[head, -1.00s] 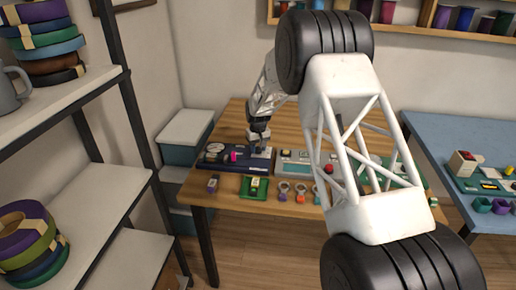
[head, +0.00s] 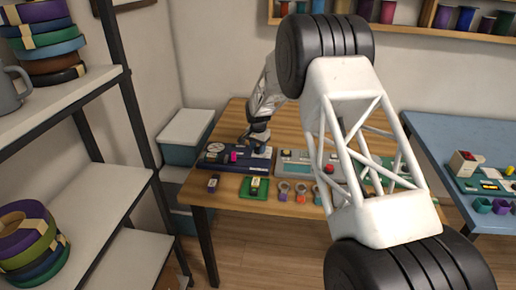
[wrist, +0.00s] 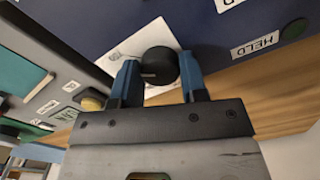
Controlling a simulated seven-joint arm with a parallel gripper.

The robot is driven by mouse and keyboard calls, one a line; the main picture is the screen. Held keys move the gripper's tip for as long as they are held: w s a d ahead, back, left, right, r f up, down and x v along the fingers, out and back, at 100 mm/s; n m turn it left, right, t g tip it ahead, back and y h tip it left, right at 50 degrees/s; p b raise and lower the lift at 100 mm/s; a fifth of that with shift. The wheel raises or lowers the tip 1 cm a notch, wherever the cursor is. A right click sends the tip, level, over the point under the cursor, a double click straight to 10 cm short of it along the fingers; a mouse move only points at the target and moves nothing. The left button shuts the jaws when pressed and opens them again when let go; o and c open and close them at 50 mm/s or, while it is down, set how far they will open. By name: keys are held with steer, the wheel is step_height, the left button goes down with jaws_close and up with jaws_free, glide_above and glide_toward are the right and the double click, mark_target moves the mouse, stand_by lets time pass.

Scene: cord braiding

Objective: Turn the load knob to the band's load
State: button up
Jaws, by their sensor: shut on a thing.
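The load knob (wrist: 159,65) is round and black in the wrist view. It sits on a pale plate on the dark blue machine panel (wrist: 208,36). My gripper (wrist: 157,78) is shut on the knob, with one blue finger on each side of it. The head view shows my gripper (head: 258,138) low at the right end of the dark blue machine (head: 212,161). The knob is hidden there, and I cannot read its setting. A magenta piece (head: 234,157) sits on the machine beside my gripper.
A grey machine with a red button (head: 329,169) stands right of the blue one. A green tray (head: 254,188) and several small rings and pieces lie along the table's front.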

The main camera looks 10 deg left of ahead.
mark_target(258, 149)
steer(key=shift+m, duration=1.1)
steer(key=o, duration=0.9)
steer(key=shift+r, duration=0.15)
steer(key=shift+r, duration=3.8)
steer(key=shift+r, duration=0.1)
